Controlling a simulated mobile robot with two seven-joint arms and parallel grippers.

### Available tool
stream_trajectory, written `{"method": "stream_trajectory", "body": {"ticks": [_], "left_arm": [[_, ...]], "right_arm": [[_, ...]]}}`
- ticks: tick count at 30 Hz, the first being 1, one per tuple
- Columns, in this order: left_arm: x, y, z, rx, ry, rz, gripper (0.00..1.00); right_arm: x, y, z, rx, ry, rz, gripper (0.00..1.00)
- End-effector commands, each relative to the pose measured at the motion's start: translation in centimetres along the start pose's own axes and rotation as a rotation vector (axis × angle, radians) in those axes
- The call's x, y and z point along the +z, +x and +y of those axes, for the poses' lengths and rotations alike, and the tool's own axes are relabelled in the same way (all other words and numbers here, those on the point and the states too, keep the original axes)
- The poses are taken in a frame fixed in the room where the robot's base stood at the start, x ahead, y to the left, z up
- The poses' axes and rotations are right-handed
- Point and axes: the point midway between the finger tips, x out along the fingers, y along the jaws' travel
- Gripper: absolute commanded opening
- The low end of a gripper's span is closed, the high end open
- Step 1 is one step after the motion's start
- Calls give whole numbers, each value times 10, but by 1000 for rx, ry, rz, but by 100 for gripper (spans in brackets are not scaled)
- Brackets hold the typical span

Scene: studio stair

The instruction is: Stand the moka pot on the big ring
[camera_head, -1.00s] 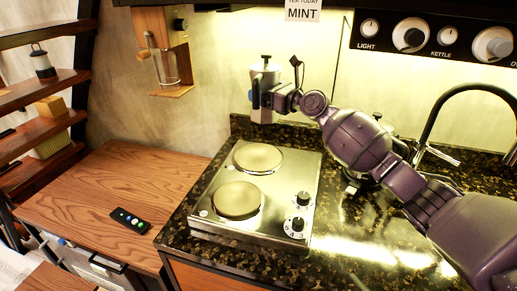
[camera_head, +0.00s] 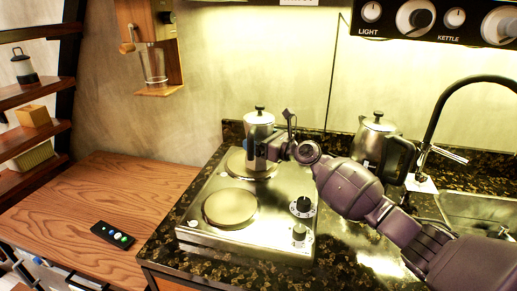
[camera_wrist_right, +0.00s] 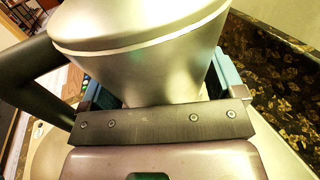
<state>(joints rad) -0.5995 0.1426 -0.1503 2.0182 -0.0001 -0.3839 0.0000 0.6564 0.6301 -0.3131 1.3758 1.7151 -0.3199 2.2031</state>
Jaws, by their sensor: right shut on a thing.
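The silver moka pot (camera_head: 259,122) is upright over the back ring (camera_head: 237,163) of the steel hob. My right gripper (camera_head: 264,149) is shut on its lower body. In the right wrist view the pot (camera_wrist_right: 145,45) fills the top, with its black handle at the left, and the gripper's blue-edged fingers (camera_wrist_right: 160,92) are around its narrow part. The gripper hides part of the base, so I cannot tell whether it touches the ring. The front ring (camera_head: 230,208) is bare. The back ring looks the larger, allowing for distance. My left gripper is out of view.
A steel kettle (camera_head: 374,140) stands behind my right arm, near the black tap (camera_head: 437,125) and sink. Two hob knobs (camera_head: 302,207) are at the right. A remote (camera_head: 112,235) lies on the wooden counter, otherwise clear. A wall-mounted wooden dispenser (camera_head: 158,88) hangs at back left.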

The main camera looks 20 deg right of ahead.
Motion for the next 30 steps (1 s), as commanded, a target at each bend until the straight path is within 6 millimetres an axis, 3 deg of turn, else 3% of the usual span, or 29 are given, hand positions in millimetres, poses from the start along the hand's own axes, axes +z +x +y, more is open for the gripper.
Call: {"method": "stream_trajectory", "body": {"ticks": [3, 9, 18, 19, 21, 30], "left_arm": [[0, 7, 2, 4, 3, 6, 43], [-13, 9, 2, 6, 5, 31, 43], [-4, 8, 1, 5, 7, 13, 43], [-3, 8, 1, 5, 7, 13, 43], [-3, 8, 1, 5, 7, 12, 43], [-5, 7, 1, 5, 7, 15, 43]], "right_arm": [[-16, 0, 0, -1, 1, 0, 17], [-14, 0, 0, -1, -2, -5, 17], [-18, 1, 0, 0, -2, -4, 17], [-20, 0, 0, 0, -1, -2, 89], [-19, 0, 0, 0, -2, -2, 100], [-15, 0, 0, 0, -3, -2, 100]]}}
